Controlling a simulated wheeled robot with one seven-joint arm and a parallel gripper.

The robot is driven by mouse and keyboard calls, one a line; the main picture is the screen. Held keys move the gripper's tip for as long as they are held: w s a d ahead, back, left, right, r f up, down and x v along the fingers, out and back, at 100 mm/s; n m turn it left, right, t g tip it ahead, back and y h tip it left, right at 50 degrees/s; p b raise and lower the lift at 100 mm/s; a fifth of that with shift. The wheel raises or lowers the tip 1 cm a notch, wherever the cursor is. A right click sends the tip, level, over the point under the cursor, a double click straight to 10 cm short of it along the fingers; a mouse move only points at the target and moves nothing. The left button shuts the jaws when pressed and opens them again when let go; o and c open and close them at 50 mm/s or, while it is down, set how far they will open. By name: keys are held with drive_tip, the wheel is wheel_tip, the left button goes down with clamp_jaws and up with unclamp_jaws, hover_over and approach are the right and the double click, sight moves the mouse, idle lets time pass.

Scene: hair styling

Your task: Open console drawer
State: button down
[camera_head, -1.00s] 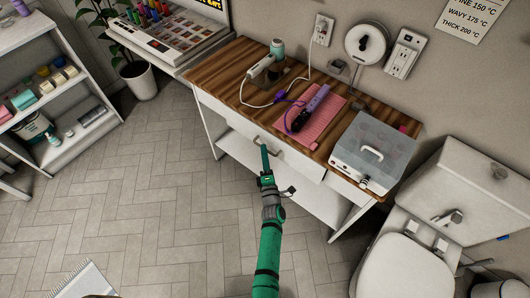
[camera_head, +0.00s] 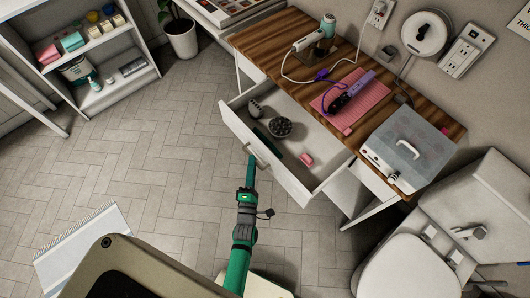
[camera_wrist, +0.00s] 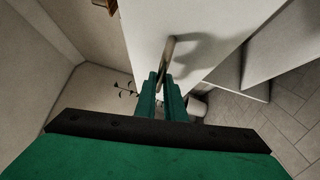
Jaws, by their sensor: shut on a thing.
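The console drawer (camera_head: 296,184) is pulled well out from under the wooden console top (camera_head: 270,40). Its white front faces my arm, and a small bar handle (camera_head: 257,160) sits on that front. My green gripper (camera_head: 251,166) reaches to the handle and is shut on it. In the wrist view, the two green fingers (camera_wrist: 162,88) close around the lower end of the handle (camera_wrist: 168,54), beside the white drawer front (camera_wrist: 194,30). Inside the drawer lie a dark round item (camera_head: 280,127), a grey item (camera_head: 256,108) and a pink item (camera_head: 306,159).
A shelf is at upper left. Tiled floor left of the drawer is clear.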

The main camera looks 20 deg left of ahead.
drive_tip(key=shift+s+a, duration=0.3)
drive_tip(key=shift+s, duration=0.55)
drive_tip(key=shift+s+a, duration=0.3)
drive_tip(key=shift+s, duration=0.5)
drive_tip(key=shift+s+a, duration=0.3)
drive_tip(key=shift+s, duration=0.55)
drive_tip(key=c, duration=1.8)
unclamp_jaws()
drive_tip(key=shift+c, duration=0.2)
drive_tip(key=shift+a, duration=0.15)
drive_tip(key=v, duration=1.1)
